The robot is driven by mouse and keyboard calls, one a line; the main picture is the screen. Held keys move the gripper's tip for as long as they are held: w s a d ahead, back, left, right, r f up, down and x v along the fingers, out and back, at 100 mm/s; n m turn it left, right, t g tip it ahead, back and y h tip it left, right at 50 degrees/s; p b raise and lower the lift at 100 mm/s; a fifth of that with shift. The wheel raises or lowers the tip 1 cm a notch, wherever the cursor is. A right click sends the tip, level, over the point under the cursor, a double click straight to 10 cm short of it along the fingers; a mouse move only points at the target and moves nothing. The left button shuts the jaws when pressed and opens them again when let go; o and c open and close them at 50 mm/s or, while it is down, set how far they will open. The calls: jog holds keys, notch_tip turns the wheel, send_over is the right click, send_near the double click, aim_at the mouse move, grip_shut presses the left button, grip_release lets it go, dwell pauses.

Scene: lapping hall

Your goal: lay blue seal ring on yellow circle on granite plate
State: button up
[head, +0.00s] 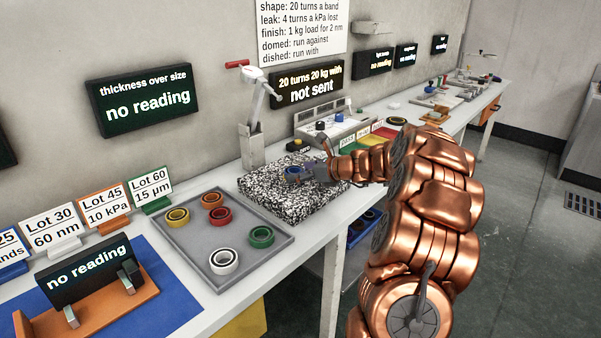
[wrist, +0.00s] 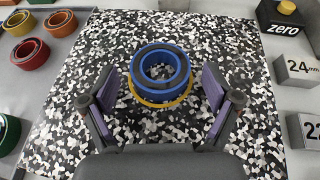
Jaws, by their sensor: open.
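The blue seal ring (wrist: 160,96) sits on the black-and-white speckled granite plate (wrist: 85,65), in the upper middle of the wrist view. A yellow arc of the circle (wrist: 160,107) shows around its near side and edges; the ring hides the rest, so exact centring is hard to tell. My gripper (wrist: 161,75) is open, with one finger on each side of the ring and a gap on both sides.
A grey tray (head: 190,255) left of the plate holds yellow, orange, red, green and white rings. A lever stand (head: 250,145) rises behind the plate. A black block marked zero (wrist: 284,22) and grey number blocks (wrist: 297,70) stand along the plate's right side in the wrist view.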

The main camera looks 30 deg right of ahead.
jog(key=shift+r, duration=0.15)
jog(key=v, duration=1.2)
jog(key=shift+p, duration=0.4)
jog(key=s+a+n+g+y, duration=0.1)
jog(key=a+n+g+y, duration=0.25)
jog(key=a+n, duration=0.9)
jog(key=s+a+f+n+g, duration=0.1)
jog(key=s+a+g, duration=0.1)
jog(key=a, duration=0.4)
jog(key=s+a+f+g, duration=0.1)
jog(key=s+a, duration=0.3)
jog(key=a, duration=0.2)
jog(key=s+a+f+n+g, duration=0.1)
jog(key=s+a+g, duration=0.1)
jog(key=a, duration=0.4)
jog(key=shift+s+a+n+g+h, duration=0.2)
jog(key=shift+s+n+g+h, duration=0.15)
jog(key=shift+s, duration=0.1)
jog(key=s+a+f+n+g+h, duration=0.1)
jog(key=s+a+f+n+g, duration=0.1)
jog(key=s+a+n, duration=0.4)
jog(key=s+d+f+n+g+h, duration=0.2)
jog(key=s+n, duration=0.3)
jog(key=s, duration=0.5)
jog(key=s+d+f+n+g+h, duration=0.2)
jog(key=s+n+h, duration=0.2)
jog(key=s, duration=0.7)
jog(key=shift+s+n+h, duration=0.35)
jog(key=shift+n+h, duration=0.05)
jog(key=shift+n, duration=0.3)
